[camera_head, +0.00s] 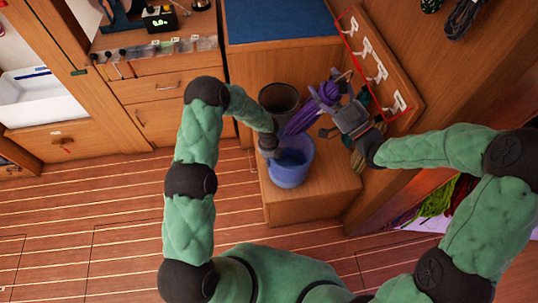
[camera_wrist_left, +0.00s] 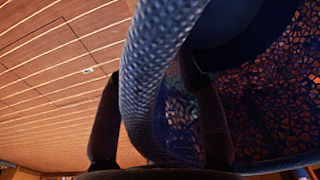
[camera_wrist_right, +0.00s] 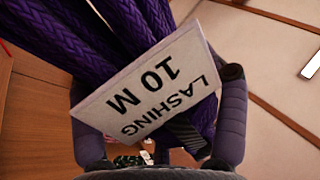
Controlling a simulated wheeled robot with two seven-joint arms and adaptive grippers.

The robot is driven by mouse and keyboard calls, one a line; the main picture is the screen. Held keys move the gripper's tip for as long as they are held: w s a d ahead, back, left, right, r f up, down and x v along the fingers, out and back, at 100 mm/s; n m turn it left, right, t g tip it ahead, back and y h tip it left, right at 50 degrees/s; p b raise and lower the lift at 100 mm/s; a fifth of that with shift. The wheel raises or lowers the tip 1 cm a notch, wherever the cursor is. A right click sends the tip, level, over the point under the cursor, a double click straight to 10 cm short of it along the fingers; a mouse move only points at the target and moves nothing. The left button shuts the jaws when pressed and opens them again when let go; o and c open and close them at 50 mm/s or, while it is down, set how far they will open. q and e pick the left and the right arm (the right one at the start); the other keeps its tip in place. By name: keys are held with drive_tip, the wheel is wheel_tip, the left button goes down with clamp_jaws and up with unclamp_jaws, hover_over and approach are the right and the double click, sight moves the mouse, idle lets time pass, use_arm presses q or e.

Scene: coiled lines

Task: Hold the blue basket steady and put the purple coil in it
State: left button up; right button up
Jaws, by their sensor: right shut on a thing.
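The blue basket (camera_head: 291,174) stands on a wooden ledge (camera_head: 325,190). My left gripper (camera_head: 270,151) is at its left rim. In the left wrist view the basket's woven rim (camera_wrist_left: 150,75) passes between the two fingers (camera_wrist_left: 160,115), one outside and one inside; the fingers look apart. The purple coil (camera_head: 318,104) hangs from my right gripper (camera_head: 333,108), above and behind the basket, its lower strands near the back rim. In the right wrist view the coil (camera_wrist_right: 75,45) is between the fingers (camera_wrist_right: 155,95), with a white tag (camera_wrist_right: 150,85) reading LASHING 10 M partly covering it.
A dark bin (camera_head: 279,98) stands directly behind the basket. A board with white hooks (camera_head: 377,70), edged in red, is on the right behind my right gripper. A blue-topped cabinet (camera_head: 277,22) is at the back. Open floor (camera_head: 120,205) lies to the left.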

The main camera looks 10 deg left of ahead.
sight(318, 117)
use_arm(q)
drive_tip(key=shift+f, duration=0.1)
clamp_jaws()
use_arm(e)
drive_tip(key=shift+f, duration=6.45)
drive_tip(key=o, duration=1.8)
drive_tip(key=shift+c, duration=0.2)
drive_tip(key=shift+f, duration=0.1)
